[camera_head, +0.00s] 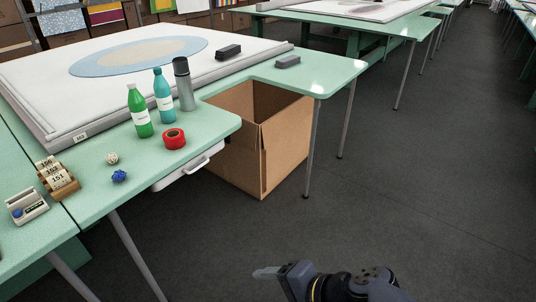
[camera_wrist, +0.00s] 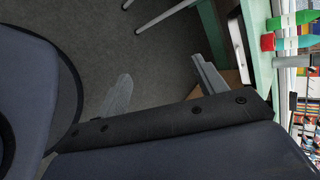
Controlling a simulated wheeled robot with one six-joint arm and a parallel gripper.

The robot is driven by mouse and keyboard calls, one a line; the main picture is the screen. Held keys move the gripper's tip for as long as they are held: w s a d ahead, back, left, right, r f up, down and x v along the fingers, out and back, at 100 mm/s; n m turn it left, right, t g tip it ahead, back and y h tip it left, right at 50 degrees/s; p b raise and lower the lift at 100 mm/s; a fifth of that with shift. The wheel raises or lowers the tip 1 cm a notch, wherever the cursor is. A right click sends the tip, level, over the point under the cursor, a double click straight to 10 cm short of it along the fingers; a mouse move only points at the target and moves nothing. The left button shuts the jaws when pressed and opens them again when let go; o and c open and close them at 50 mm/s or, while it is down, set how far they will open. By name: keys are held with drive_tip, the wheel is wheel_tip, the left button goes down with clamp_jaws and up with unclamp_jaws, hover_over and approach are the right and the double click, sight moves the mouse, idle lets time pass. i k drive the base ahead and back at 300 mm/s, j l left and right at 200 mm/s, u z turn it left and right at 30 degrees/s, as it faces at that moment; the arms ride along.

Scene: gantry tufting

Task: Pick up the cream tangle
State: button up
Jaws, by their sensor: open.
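The cream tangle (camera_head: 112,158) is a small pale ball on the green table top, in the lower left of the head view. A blue tangle (camera_head: 119,176) lies just in front of it, a little to the right. I cannot make out the cream tangle in the wrist view. My gripper (camera_head: 268,272) is low over the floor at the bottom of the head view, well to the right of the table and apart from it. In the wrist view its two fingers (camera_wrist: 160,88) are spread with nothing between them.
A red tape roll (camera_head: 174,138), a green bottle (camera_head: 140,112), a blue bottle (camera_head: 163,97) and a grey can (camera_head: 184,85) stand right of the tangle. A wooden card holder (camera_head: 58,180) is left. A cardboard box (camera_head: 258,140) stands below the table. Floor at right is clear.

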sight(112, 159)
drive_tip(key=k, duration=0.15)
drive_tip(key=u, duration=1.4)
drive_tip(key=i+j+z, duration=0.25)
drive_tip(key=i, duration=0.35)
drive_tip(key=i+j+z, duration=0.25)
drive_tip(key=i, duration=0.35)
drive_tip(key=i+j+z, duration=0.25)
drive_tip(key=i+j, duration=0.25)
drive_tip(key=j, duration=0.1)
